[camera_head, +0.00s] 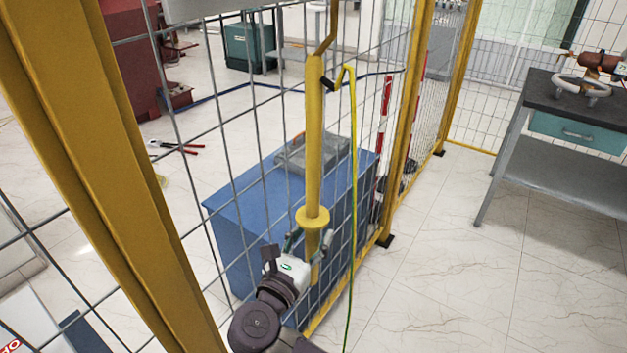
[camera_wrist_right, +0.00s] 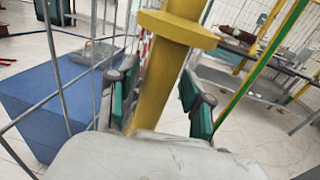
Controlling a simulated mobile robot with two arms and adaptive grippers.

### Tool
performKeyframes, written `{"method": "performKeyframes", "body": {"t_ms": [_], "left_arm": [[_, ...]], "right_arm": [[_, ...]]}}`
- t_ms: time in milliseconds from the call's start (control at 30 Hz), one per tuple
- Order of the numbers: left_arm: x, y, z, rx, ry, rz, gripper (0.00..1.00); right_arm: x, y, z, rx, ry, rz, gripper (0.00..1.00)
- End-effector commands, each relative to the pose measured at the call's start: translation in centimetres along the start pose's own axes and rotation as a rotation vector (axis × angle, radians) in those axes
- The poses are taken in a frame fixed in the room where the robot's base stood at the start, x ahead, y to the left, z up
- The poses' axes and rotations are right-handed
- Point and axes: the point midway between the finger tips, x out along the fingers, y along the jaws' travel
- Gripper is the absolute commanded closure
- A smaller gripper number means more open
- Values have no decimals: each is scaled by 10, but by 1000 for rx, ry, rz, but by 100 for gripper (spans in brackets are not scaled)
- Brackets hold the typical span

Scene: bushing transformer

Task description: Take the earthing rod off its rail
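The earthing rod (camera_head: 313,150) is a long yellow rod, standing nearly upright against the wire mesh fence, with a bent upper end and a round yellow collar (camera_head: 312,218) low down. A yellow-green cable (camera_head: 352,180) hangs from a black clamp near its top. My right gripper (camera_head: 309,241) is just below the collar, with a finger on either side of the rod. In the right wrist view, the rod (camera_wrist_right: 163,85) passes between the green-padded fingers (camera_wrist_right: 158,88), with a small gap at the left finger. The rail cannot be clearly made out. My left gripper is out of view.
Yellow fence posts (camera_head: 110,170) and mesh stand close around the rod. A blue box (camera_head: 240,215) with a grey tray (camera_head: 310,155) is behind the mesh. A dark-topped workbench (camera_head: 560,110) stands at right. The floor between is clear.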

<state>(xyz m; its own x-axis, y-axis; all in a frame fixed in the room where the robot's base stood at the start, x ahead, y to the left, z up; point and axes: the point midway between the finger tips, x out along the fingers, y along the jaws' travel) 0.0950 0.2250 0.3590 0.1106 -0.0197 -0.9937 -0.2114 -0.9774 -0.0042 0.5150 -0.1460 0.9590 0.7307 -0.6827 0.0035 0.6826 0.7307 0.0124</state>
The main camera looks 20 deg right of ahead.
Motion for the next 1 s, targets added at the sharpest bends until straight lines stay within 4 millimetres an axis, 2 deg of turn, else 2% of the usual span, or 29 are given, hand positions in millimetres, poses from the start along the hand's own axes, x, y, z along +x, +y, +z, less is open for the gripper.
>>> {"method": "performKeyframes", "body": {"t_ms": [33,200,267,733,867,1000], "left_arm": [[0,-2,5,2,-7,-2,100],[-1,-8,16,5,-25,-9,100],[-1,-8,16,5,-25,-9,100],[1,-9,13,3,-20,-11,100],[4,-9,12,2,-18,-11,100],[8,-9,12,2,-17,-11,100]], "right_arm": [[0,0,0,0,0,0,63],[0,0,0,-1,0,-1,92],[0,0,0,-1,1,-1,100],[0,0,5,1,-1,0,100],[0,0,18,6,0,-1,100],[0,0,42,9,-1,-2,100]]}}
